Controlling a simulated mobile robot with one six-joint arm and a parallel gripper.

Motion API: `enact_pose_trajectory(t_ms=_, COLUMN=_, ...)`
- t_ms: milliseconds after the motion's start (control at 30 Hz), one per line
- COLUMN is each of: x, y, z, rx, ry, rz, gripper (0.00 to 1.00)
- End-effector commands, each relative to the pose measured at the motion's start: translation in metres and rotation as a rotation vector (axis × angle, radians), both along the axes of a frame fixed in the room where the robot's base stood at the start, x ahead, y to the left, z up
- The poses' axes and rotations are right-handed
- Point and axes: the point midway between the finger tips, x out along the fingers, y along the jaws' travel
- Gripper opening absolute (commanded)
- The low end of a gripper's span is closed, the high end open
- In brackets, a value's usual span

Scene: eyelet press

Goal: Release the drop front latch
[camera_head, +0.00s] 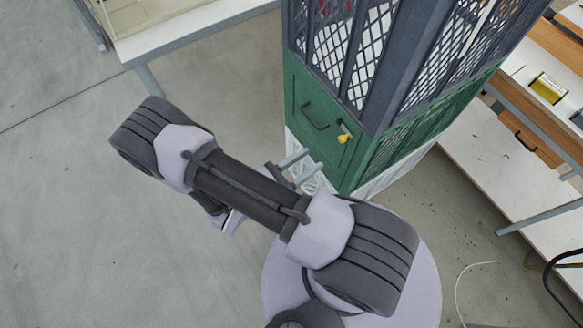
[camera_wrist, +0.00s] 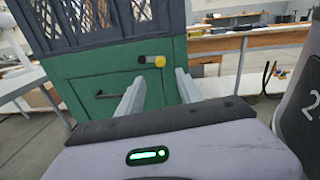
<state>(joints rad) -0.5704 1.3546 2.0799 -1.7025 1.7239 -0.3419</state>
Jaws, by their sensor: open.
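The drop front (camera_head: 311,113) is a green panel low on the eyelet press, below dark mesh guards. It carries a dark bar handle (camera_head: 314,118) and, to the handle's right, a latch with a yellow knob (camera_head: 343,138). In the wrist view the latch knob (camera_wrist: 159,61) sits at the right end of a short dark lever, near the panel's upper right. My gripper (camera_head: 302,163) is open and empty, its two grey fingers pointing toward the panel. In the wrist view the fingers (camera_wrist: 158,88) stand apart, with the knob showing beyond and above the gap. I see no contact.
A pale bench (camera_head: 184,32) stands at the upper left. Wooden-edged benches (camera_head: 544,120) stand at the right, with a yellow box (camera_head: 548,88) on one. Dark and pale cables (camera_head: 552,278) lie at the lower right. The grey floor at the left is clear.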

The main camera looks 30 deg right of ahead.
Motion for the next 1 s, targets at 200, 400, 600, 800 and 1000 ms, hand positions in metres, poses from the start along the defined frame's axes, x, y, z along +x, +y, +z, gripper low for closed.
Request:
enact_pose_trajectory(t_ms=200, x=-0.007, y=0.051, z=0.002, rx=0.0, ry=-0.001, rz=0.002, gripper=0.42)
enact_pose_trajectory(t_ms=400, x=-0.01, y=0.065, z=0.001, rx=0.0, ry=0.0, rz=-0.001, gripper=0.42)
enact_pose_trajectory(t_ms=600, x=-0.01, y=0.065, z=0.001, rx=0.0, ry=0.0, rz=-0.001, gripper=0.42)
enact_pose_trajectory(t_ms=800, x=-0.01, y=0.065, z=0.003, rx=0.009, ry=-0.007, rz=-0.013, gripper=0.42)
enact_pose_trajectory(t_ms=1000, x=-0.015, y=0.07, z=0.061, rx=0.298, ry=-0.272, rz=-0.38, gripper=0.42)
